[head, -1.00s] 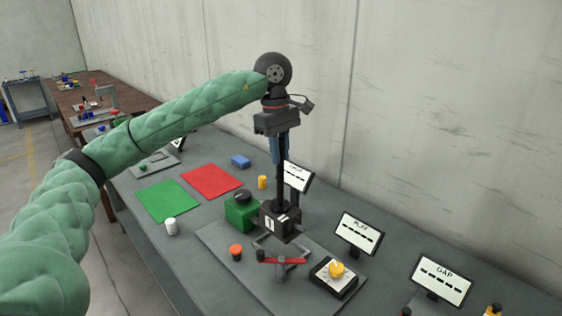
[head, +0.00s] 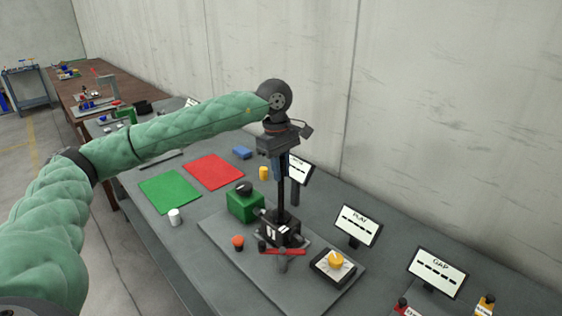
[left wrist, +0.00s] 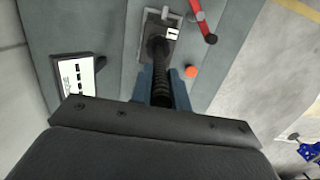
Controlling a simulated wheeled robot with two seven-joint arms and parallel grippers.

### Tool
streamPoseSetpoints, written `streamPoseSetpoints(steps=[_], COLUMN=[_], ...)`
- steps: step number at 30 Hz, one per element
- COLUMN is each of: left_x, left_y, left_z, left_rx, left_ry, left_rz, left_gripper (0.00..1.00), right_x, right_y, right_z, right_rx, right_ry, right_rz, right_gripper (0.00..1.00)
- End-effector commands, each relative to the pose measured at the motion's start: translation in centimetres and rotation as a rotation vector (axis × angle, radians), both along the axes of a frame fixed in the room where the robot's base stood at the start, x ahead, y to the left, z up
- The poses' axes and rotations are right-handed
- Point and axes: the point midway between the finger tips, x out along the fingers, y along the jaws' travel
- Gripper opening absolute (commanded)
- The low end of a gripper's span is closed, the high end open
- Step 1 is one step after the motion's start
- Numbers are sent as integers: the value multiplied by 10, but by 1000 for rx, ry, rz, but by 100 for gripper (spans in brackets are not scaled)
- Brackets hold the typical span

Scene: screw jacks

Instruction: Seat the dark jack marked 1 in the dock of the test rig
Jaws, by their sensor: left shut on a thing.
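The dark jack marked 1 (head: 281,231) stands upright, its boxy base low at the test rig's plate (head: 215,229). It also shows in the left wrist view (left wrist: 157,48), with grey dock bars (left wrist: 152,14) beside its base. Whether its underside rests fully on the dock is hidden. My left gripper (head: 278,172) points down from above, its blue fingers shut on the jack's upright screw (left wrist: 161,90). A red lever (head: 283,252) lies just in front of the base. My right gripper is not in view.
On the rig are a green box (head: 245,207) with a black knob, an orange button (head: 238,242) and a yellow knob (head: 335,259). Signs (head: 358,225) stand behind, near the wall. Red (head: 214,171) and green (head: 170,192) mats lie at left.

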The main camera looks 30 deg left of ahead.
Motion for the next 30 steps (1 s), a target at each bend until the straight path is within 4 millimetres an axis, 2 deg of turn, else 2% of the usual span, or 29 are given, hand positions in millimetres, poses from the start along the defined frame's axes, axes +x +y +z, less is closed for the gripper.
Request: streamPoseSetpoints(steps=[9, 23, 24, 26, 30], left_x=[0, 0, 0, 0, 0], left_y=[0, 0, 0, 0, 0], left_z=[-14, -15, -19, -19, -19], left_rx=[-2, -2, -1, -1, -1], left_ry=[-6, -5, 1, 1, 1], left_rz=[0, 0, 0, 0, 0], left_gripper=[0, 0, 25, 37, 39], right_x=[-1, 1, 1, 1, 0], right_y=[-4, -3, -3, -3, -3], right_z=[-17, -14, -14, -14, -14], right_rx=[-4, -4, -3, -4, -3], right_ry=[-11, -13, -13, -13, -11], right_rz=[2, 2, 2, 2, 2], right_gripper=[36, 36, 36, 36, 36])
